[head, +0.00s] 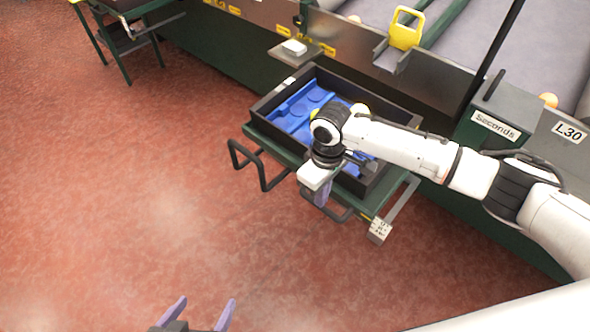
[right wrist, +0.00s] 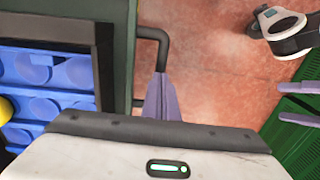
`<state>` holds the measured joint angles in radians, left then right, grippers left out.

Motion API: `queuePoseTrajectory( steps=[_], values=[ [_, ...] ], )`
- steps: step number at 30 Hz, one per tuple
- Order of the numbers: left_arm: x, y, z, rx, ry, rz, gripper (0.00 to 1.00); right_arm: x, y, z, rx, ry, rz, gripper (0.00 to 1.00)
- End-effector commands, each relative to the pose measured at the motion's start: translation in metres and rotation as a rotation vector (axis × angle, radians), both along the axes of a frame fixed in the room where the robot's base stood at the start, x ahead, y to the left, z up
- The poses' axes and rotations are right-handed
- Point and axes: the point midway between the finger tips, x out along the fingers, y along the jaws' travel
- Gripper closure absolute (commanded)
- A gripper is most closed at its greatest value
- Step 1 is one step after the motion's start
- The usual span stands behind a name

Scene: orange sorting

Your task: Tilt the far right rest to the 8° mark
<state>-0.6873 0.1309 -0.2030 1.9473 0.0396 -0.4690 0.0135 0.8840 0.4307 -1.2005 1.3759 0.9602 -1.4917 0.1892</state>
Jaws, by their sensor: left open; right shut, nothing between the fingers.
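A green rest (head: 400,196) holds a black crate (head: 271,99) with a blue cupped insert (head: 291,114). Two black handle loops stick out of the rest's front, a left one (head: 262,176) and a right one partly behind my right gripper (head: 321,196). A small white marked plate (head: 380,231) is at the rest's right front corner; its marks are too small to read. My right gripper is shut and empty at the right loop; I cannot tell if it touches. In the right wrist view, its purple fingers (right wrist: 160,98) overlap the black loop (right wrist: 156,36). My left gripper (head: 205,306) is open and empty, low over the floor.
Yellow-green fruit (right wrist: 5,110) shows in the insert. Behind stand the conveyor, a yellow hoop (head: 405,28) and a green bin marked Seconds (head: 495,124). Another green stand (head: 118,55) is at the upper left. The red floor in front is clear.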

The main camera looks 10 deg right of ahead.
Motion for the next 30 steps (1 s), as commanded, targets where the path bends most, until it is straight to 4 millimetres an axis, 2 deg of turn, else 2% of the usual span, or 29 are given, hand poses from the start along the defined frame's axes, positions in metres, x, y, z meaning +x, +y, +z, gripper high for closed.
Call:
queuePoseTrajectory(
  steps=[30],
  values=[
    [0.002, -0.001, -0.002, 0.000, -0.004, -0.003, 0.20, 0.000, 0.000, -0.013, 0.000, 0.000, 0.000, 1.00]
  ],
)
